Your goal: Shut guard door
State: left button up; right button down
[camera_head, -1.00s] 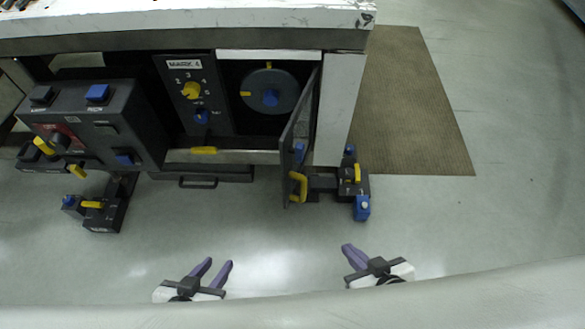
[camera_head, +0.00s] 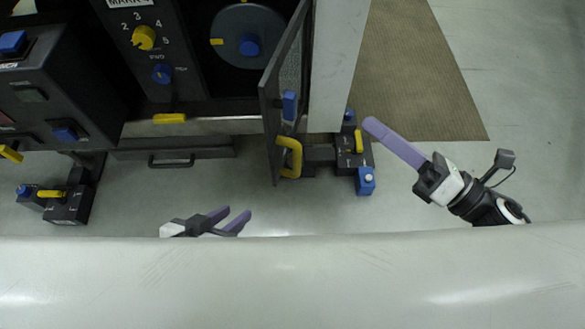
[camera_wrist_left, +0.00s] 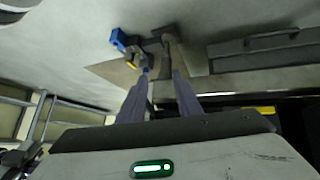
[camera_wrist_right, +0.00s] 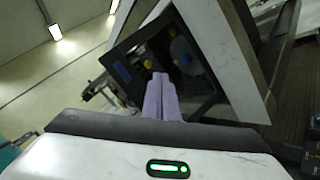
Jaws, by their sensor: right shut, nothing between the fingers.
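The guard door (camera_head: 288,85) is a dark mesh panel with a yellow handle (camera_head: 291,157) and a blue latch block (camera_head: 289,105). In the head view it stands swung out from the machine, open, at the right side of the turret opening. It also shows in the right wrist view (camera_wrist_right: 122,72). Behind it is the round grey turret plate (camera_head: 268,30) with a blue hub. My right gripper (camera_head: 373,125) is shut and empty, to the right of the door and apart from it. My left gripper (camera_head: 240,217) is open and empty, below and left of the door handle.
A pedal-like block with blue and yellow parts (camera_head: 362,160) stands just right of the door. A control box (camera_head: 60,90) and another low block (camera_head: 68,200) are at the left. A drawer handle (camera_head: 172,161) is below the opening. Floor in front is clear.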

jog(key=s+a+f+n+g+y+b, duration=0.3)
jog(key=n+g, duration=0.4)
jog(key=n, duration=0.6)
send_near(272, 143)
jog(key=shift+n, duration=0.3)
jog(key=x, duration=0.6)
jog(key=shift+w+a+f, duration=0.15)
jog(key=shift+w, duration=0.05)
jog(key=shift+a, duration=0.1)
